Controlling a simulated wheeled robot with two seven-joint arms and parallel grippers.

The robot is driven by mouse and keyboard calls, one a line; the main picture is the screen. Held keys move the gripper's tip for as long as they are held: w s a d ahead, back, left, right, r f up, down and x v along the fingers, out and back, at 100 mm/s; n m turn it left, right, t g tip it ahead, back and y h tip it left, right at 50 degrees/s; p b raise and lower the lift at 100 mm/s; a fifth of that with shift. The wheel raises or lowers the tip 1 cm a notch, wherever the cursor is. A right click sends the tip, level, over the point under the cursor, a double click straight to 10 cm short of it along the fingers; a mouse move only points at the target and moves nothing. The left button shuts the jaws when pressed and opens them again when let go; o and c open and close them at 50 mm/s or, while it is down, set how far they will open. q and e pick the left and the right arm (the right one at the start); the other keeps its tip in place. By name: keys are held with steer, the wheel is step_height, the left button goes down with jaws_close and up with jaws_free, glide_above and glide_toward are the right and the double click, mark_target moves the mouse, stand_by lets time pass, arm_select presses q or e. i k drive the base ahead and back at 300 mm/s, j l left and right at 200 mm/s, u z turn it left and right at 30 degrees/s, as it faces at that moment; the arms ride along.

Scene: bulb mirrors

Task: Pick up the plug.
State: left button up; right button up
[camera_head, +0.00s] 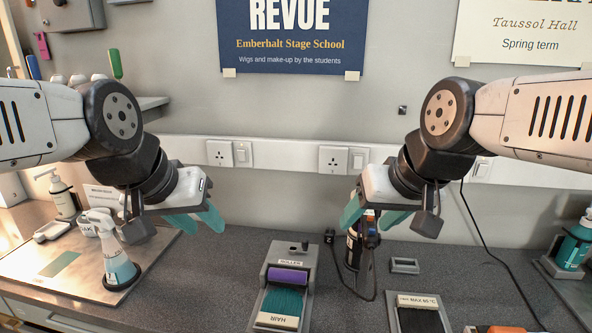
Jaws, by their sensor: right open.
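A small black plug (330,237) is at the back of the counter, just right of the roller box, below the wall sockets. A dark cable runs from it, looping down and right towards a dark upright item (353,250) partly hidden behind my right gripper. My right gripper (371,217) is open and empty, above and to the right of the plug. My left gripper (197,221) is apart at the fingertips and empty, in the air well left of the plug. Neither gripper touches the plug.
A spray bottle (117,262) stands left. Another black cable (484,243) hangs at right. Counter between spray bottle and roller box is clear.

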mark_target(329, 234)
steer(key=j+z, duration=0.25)
steer(key=j, duration=1.25)
